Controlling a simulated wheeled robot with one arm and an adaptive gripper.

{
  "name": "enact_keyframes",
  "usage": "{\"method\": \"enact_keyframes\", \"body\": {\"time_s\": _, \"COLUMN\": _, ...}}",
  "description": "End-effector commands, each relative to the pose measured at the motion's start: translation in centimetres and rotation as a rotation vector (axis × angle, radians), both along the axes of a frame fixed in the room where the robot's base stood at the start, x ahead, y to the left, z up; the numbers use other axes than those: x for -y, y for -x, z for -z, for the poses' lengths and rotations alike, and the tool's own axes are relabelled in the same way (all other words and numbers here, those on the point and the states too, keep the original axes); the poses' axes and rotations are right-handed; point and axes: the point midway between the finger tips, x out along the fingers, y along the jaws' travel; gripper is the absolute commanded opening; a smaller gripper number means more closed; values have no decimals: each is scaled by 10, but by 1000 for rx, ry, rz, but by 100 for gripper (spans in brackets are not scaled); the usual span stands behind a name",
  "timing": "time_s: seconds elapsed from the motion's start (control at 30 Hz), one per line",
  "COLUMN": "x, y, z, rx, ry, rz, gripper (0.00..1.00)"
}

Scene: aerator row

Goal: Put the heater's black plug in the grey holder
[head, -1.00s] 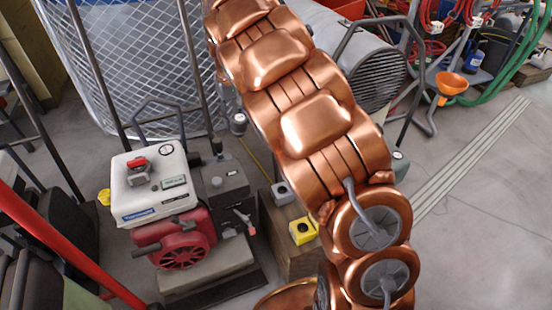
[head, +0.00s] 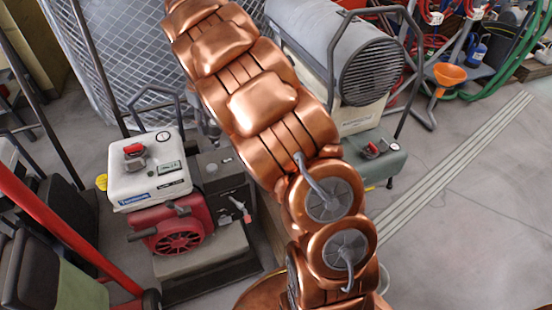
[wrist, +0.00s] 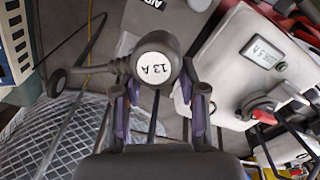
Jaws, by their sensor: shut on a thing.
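The black plug (wrist: 152,68), with a round white "13 A" label, sits between the fingers of my gripper (wrist: 160,90) in the wrist view. My gripper is shut on it, and the plug's ribbed cable end points left. The heater (head: 345,60) stands at the back right of the head view, a grey barrel with a dark grille. I cannot make out the grey holder in either current view; my copper arm covers the middle of the head view. My gripper itself is hidden in the head view.
A red and white engine unit (head: 155,185) stands left of my arm; its white tank also shows in the wrist view (wrist: 245,65). A grey-green box (head: 375,160) sits under the heater. An orange funnel (head: 450,76) is at the back right. The right floor is mostly clear.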

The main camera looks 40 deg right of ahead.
Motion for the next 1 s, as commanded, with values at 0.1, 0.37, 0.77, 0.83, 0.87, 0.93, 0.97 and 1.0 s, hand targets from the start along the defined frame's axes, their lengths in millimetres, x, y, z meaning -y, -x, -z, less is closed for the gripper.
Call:
{"method": "enact_keyframes", "body": {"time_s": 0.1, "x": 22, "y": 2, "z": 22, "rx": 1, "ry": -4, "rz": -79, "gripper": 0}}
{"method": "enact_keyframes", "body": {"time_s": 0.37, "x": 65, "y": 11, "z": 64, "rx": 6, "ry": -3, "rz": -263, "gripper": 0}}
{"method": "enact_keyframes", "body": {"time_s": 0.77, "x": 128, "y": 38, "z": 127, "rx": 7, "ry": 4, "rz": -553, "gripper": 0}}
{"method": "enact_keyframes", "body": {"time_s": 0.83, "x": 138, "y": 44, "z": 138, "rx": 6, "ry": 6, "rz": -604, "gripper": 0}}
{"method": "enact_keyframes", "body": {"time_s": 0.87, "x": 142, "y": 47, "z": 143, "rx": 5, "ry": 5, "rz": -627, "gripper": 0}}
{"method": "enact_keyframes", "body": {"time_s": 0.93, "x": 151, "y": 53, "z": 154, "rx": 3, "ry": 7, "rz": -680, "gripper": 0}}
{"method": "enact_keyframes", "body": {"time_s": 0.97, "x": 155, "y": 56, "z": 159, "rx": 3, "ry": 9, "rz": -701, "gripper": 0}}
{"method": "enact_keyframes", "body": {"time_s": 1.0, "x": 160, "y": 60, "z": 165, "rx": 1, "ry": 9, "rz": -728, "gripper": 0}}
